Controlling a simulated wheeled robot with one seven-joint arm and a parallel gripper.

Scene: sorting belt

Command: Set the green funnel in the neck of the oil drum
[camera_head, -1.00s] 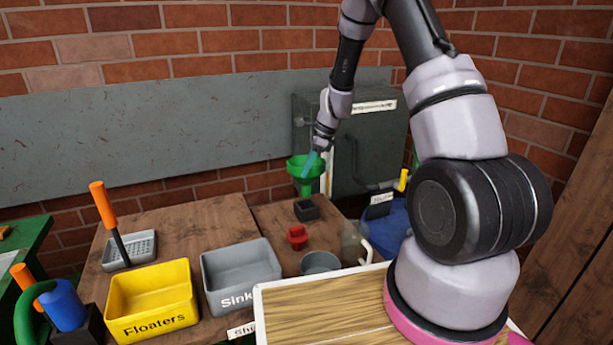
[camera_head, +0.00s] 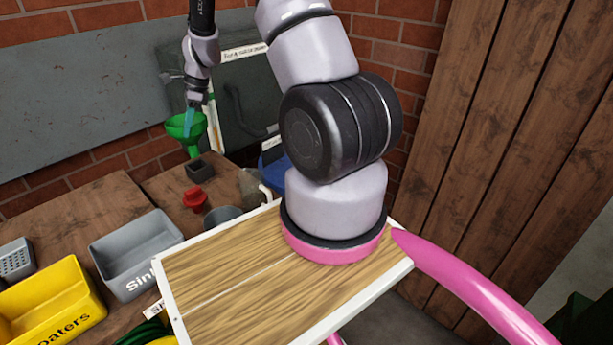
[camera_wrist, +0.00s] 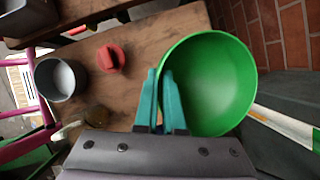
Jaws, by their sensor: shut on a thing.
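The green funnel (camera_head: 186,129) is held up above the back of the wooden bench, wide mouth up. Its bowl also shows in the wrist view (camera_wrist: 212,85). My gripper (camera_head: 191,119) is shut on the funnel's rim, its two teal fingers also showing in the wrist view (camera_wrist: 159,78). A blue rounded thing (camera_head: 272,177), perhaps the oil drum, stands right of the funnel beyond the bench. My own arm hides most of it, and I cannot see its neck. The funnel is well apart from it.
A small black open block (camera_head: 200,169) sits below the funnel. A red piece (camera_head: 195,198), a grey cup (camera_head: 222,215) and a grey bin (camera_head: 136,252) are on the bench. A dark cabinet (camera_head: 245,95) stands behind. A yellow bin (camera_head: 52,300) is at left.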

